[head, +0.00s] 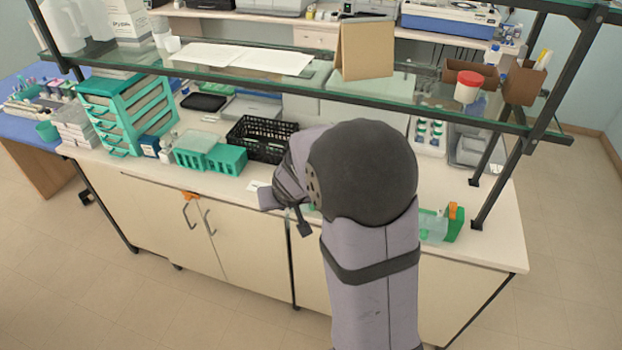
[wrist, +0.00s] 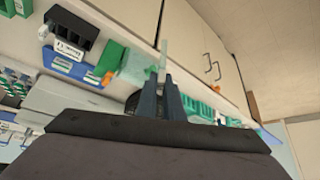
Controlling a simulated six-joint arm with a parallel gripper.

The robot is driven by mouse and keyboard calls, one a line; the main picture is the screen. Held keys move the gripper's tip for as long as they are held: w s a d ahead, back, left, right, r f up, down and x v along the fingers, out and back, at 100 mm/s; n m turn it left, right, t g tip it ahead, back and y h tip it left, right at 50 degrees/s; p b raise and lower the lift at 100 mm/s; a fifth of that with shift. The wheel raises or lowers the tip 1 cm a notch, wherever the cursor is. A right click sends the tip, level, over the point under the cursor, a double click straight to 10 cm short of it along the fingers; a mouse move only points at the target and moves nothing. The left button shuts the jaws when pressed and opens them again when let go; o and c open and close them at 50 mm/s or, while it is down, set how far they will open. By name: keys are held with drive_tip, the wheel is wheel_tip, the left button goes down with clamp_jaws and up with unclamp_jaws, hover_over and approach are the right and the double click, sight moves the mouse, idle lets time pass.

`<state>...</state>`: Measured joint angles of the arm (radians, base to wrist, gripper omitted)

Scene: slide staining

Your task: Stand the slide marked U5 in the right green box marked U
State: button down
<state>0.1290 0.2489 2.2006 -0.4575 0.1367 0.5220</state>
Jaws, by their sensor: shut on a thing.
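My gripper (wrist: 162,78) is shut on a thin, pale, see-through slide (wrist: 164,50), which sticks out past the fingertips in the wrist view. Its U5 mark cannot be read. In the head view my own arm hides the slide and most of the gripper. Two green boxes stand side by side on the bench left of my arm. The right green box (head: 227,160) looks open at the top, and the left green box (head: 193,151) has something pale over it. Their marks are too small to read. Green boxes also show partly behind my fingers in the wrist view (wrist: 201,109).
A black basket (head: 262,138) stands just behind and right of the boxes. A teal rack (head: 128,115) stands to their left. A glass shelf (head: 290,80) runs above the bench. A green and orange item (head: 453,222) stands right of my arm.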

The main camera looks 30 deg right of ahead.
drive_tip(key=s+a+n+y+p, duration=0.2)
drive_tip(key=s+a, duration=0.3)
drive_tip(key=a, duration=0.2)
drive_tip(key=w+d+f+m+h+b, duration=0.1)
drive_tip(key=w+d+m+h+b, duration=0.1)
drive_tip(key=d, duration=0.9)
drive_tip(key=w+d+f+m+h+b, duration=0.1)
drive_tip(key=w+d+m+h+b, duration=0.15)
drive_tip(key=d, duration=0.95)
drive_tip(key=s+d+f+m+g+b, duration=0.1)
drive_tip(key=s+d, duration=0.3)
drive_tip(key=d, duration=0.7)
drive_tip(key=s+d+f+m+b, duration=0.1)
drive_tip(key=s+d, duration=0.4)
drive_tip(key=d, duration=0.7)
drive_tip(key=shift+s+d+f+m+g+b, duration=0.15)
drive_tip(key=shift+s+f+m+g+b, duration=0.2)
drive_tip(key=shift+m+b, duration=0.65)
drive_tip(key=shift+w+f+h, duration=0.15)
drive_tip(key=shift+f+h, duration=0.1)
drive_tip(key=shift+f, duration=0.05)
drive_tip(key=shift+f+b, duration=2.55)
drive_tip(key=shift+f, duration=0.3)
